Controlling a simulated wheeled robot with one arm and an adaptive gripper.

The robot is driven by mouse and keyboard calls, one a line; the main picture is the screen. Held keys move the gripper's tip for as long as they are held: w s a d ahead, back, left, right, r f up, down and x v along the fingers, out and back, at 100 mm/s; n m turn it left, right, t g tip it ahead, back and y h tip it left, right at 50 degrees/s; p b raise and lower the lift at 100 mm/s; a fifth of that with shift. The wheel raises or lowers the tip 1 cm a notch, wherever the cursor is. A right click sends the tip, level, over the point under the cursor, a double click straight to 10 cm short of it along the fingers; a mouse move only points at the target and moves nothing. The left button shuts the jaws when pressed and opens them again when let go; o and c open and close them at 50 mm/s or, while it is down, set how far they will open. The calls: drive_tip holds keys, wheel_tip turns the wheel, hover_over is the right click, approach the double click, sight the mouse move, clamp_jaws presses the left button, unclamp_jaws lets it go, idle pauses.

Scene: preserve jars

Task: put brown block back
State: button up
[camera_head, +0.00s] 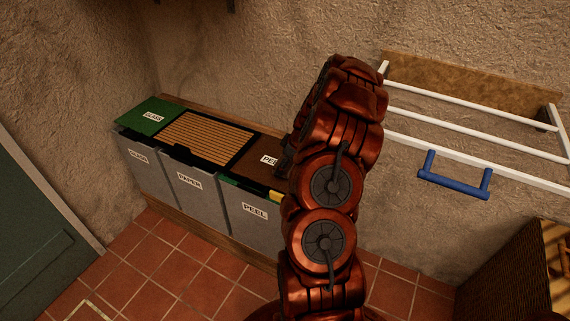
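No separate brown block shows clearly; the brown surface marked PEEL (250,158) on top of the right-hand grey bin is the nearest match, and I cannot tell whether it is the block. Its right part is hidden behind my arm. My gripper (285,160) shows only as a small dark shape at the left edge of the arm, over that brown surface. Its fingers are mostly hidden, so I cannot tell whether it is open, touching or holding anything. The PEEL bin (252,215) has green and yellow bits near its front rim.
The GLASS bin (146,170) has a green top and the PAPER bin (198,196) a slatted tan top. A white rail rack (470,103) with a blue handle (455,184) is on the right wall. A wicker piece (505,275) stands lower right. Tiled floor (150,270) is open at left.

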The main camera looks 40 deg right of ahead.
drive_tip(key=shift+f+b, duration=0.3)
drive_tip(key=shift+f, duration=0.05)
drive_tip(key=o, duration=0.9)
drive_tip(key=shift+c, duration=0.2)
drive_tip(key=shift+r+p, duration=0.3)
drive_tip(key=shift+p, duration=0.8)
